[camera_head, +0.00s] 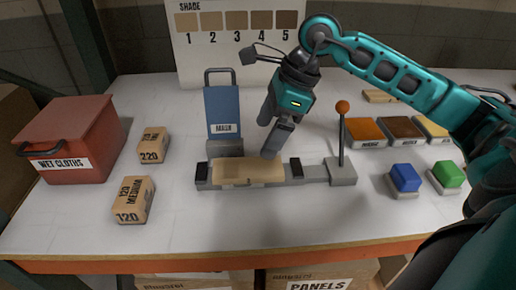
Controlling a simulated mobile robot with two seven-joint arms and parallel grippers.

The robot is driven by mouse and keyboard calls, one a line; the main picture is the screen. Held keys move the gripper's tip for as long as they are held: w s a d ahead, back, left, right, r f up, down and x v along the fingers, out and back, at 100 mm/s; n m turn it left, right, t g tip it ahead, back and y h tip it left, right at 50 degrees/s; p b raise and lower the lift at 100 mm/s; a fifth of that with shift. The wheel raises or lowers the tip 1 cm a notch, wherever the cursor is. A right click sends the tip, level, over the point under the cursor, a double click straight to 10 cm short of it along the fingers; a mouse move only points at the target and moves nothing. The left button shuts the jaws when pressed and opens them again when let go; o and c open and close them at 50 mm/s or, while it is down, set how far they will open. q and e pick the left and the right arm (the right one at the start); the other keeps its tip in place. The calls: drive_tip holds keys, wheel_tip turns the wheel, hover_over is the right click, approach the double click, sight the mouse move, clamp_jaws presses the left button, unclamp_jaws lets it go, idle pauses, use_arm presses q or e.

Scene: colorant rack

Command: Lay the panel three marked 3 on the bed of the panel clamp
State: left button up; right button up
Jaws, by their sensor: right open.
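A light tan wooden panel (249,170) lies flat on the bed of the panel clamp (315,172), between its two dark jaw blocks. No number can be read on the panel, so I cannot tell whether it is panel three. The clamp has an upright lever with an orange knob (342,107) at its right end. My right gripper (267,139) is open and points down at the panel's back edge, right of its middle. One fingertip is close to the panel; I cannot tell whether it touches. My left gripper is not in view.
A blue upright holder (223,112) stands behind the clamp. A red wet cloths box (72,138) and two sanding blocks (152,146) are left. Colored pads (366,131), a blue button (405,178) and a green button (448,174) are right. The front of the table is clear.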

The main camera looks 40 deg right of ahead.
drive_tip(key=shift+v, duration=1.7)
